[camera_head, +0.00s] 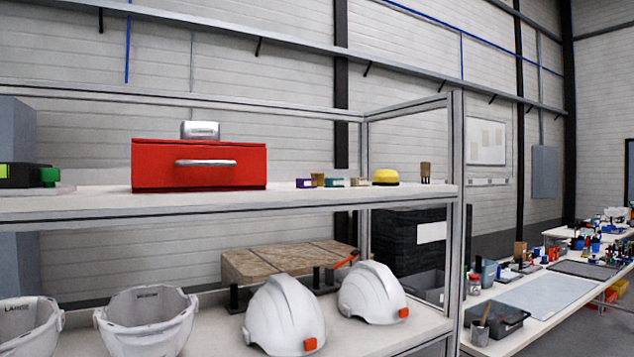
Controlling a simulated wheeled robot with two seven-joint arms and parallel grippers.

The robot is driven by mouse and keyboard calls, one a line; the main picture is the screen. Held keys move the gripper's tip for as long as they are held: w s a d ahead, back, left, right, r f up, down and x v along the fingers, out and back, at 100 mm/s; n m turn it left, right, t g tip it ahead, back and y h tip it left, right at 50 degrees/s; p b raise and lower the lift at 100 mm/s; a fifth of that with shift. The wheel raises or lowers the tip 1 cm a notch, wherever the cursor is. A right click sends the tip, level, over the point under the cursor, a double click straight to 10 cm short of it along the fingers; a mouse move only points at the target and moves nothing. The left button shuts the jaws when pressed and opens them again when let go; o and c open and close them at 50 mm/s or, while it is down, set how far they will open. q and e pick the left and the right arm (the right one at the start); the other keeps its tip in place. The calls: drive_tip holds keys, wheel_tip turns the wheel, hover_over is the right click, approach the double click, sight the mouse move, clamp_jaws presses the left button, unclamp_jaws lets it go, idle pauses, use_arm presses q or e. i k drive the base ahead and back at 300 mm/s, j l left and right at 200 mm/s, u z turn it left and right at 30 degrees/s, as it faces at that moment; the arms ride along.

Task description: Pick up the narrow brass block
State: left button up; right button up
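Several small blocks stand in a row on the upper shelf, right of the red box. A small brass-coloured block (317,179) stands between a purple block (305,183) and a teal block (334,183). A low tan block (360,182) sits right of the teal one. A narrow, upright brown-gold block (426,169) stands near the shelf's right end, with dark parts at its base. I cannot tell for certain which of these is the narrow brass block. Neither of my grippers is in view.
A red box (198,165) with a silver handle and a yellow dome (385,177) share the upper shelf (240,203). White helmet shells (285,318) stand on the lower shelf. A metal post (456,200) bounds the right end. A long cluttered table (545,300) stands at right.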

sight(320, 177)
drive_tip(key=i+l+u, duration=0.1)
drive_tip(key=l, duration=0.4)
drive_tip(key=i+l+u, duration=0.15)
drive_tip(key=l, duration=0.35)
drive_tip(key=i+l+u, duration=0.1)
drive_tip(key=l, duration=0.4)
drive_tip(key=i+l+u, duration=0.1)
drive_tip(key=l, duration=0.45)
